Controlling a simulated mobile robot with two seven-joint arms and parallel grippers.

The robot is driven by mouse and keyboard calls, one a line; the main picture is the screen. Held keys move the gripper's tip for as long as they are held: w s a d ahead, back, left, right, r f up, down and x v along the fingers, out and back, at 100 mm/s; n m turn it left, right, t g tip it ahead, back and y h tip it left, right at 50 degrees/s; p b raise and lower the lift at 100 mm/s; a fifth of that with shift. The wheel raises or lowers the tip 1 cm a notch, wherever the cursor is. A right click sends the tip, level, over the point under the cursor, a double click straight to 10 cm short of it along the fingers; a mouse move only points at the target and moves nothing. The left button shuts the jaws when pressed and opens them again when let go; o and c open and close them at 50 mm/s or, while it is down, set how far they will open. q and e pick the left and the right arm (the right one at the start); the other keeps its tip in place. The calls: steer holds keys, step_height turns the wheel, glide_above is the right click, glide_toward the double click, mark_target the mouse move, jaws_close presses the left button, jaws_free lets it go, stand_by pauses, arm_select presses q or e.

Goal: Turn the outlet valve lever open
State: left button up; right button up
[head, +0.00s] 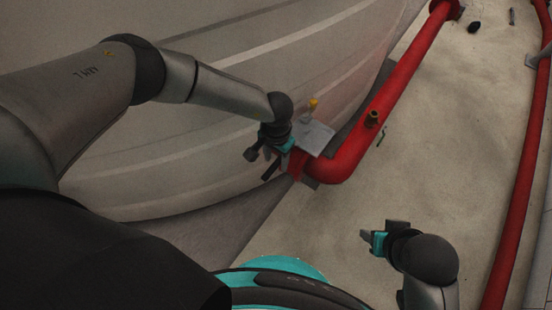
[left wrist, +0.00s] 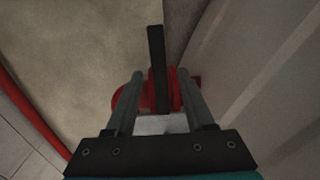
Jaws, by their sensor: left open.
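The outlet valve lever is a dark straight bar (left wrist: 156,62). In the left wrist view it runs up the middle, between the two grey fingers of my left gripper (left wrist: 162,74). I see a gap on both sides of the bar; contact is not clear. Red valve or pipe parts (left wrist: 128,97) show behind the fingers. In the head view my left gripper (head: 262,158) is open at the tank's lower edge, and the lever (head: 271,170) shows as a short dark bar beside it. My right gripper (head: 372,239) is over the floor, away from the valve; its opening is unclear.
A large grey tank (head: 200,140) fills the left. A grey plate (head: 313,138) lies by my left gripper. Another red pipe (head: 524,170) stands right.

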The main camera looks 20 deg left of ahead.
arm_select(q)
steer(key=shift+c, duration=0.3)
jaws_close()
stand_by(1.1)
